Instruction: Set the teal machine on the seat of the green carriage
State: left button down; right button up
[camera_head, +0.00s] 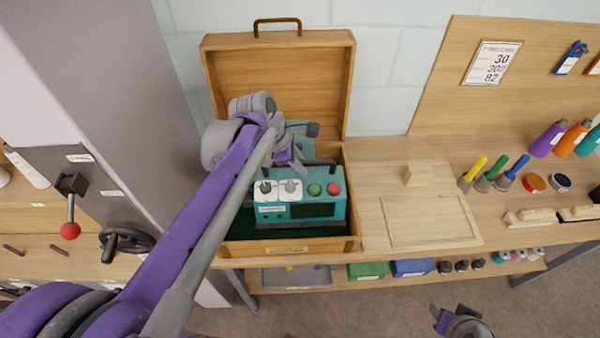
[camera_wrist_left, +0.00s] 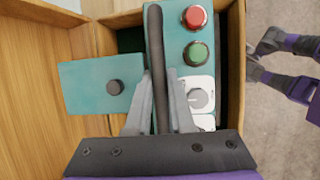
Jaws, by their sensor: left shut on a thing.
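The teal machine (camera_head: 273,216) sits in an open wooden case (camera_head: 351,195), its front panel showing red and green buttons, two white dial plates and a dark screen. My left gripper (camera_head: 296,160) is over its top, shut on the dark carrying handle. In the left wrist view, the fingers (camera_wrist_left: 159,95) stand on both sides of the handle above the teal panel (camera_wrist_left: 178,58). My right gripper (camera_head: 452,315) is low at the right, away from the machine; it looks open and empty. I cannot make out a green carriage in either view.
The case lid (camera_head: 279,83) stands open behind. To the right, the bench holds a wooden block (camera_head: 418,174), a shallow board (camera_head: 430,222) and colored-handled tools (camera_head: 490,174). Green (camera_head: 367,271) and blue (camera_head: 412,267) bins sit on a lower shelf. A grey column (camera_head: 125,110) stands left.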

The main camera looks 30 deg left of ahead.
pick_arm(q)
notch_tip(320, 180, up, 3)
jog(key=shift+r, duration=0.15)
jog(key=shift+r+p, duration=0.4)
jog(key=shift+p, duration=0.05)
notch_tip(320, 180, up, 12)
jog(key=p, duration=0.3)
jog(key=shift+f+p, duration=0.15)
jog(key=shift+p, duration=0.25)
pick_arm(e)
jog(key=w+r, duration=0.3)
jog(key=r, duration=0.4)
jog(key=shift+w+t, duration=0.3)
jog(key=shift+t, duration=0.1)
jog(key=shift+r, duration=0.1)
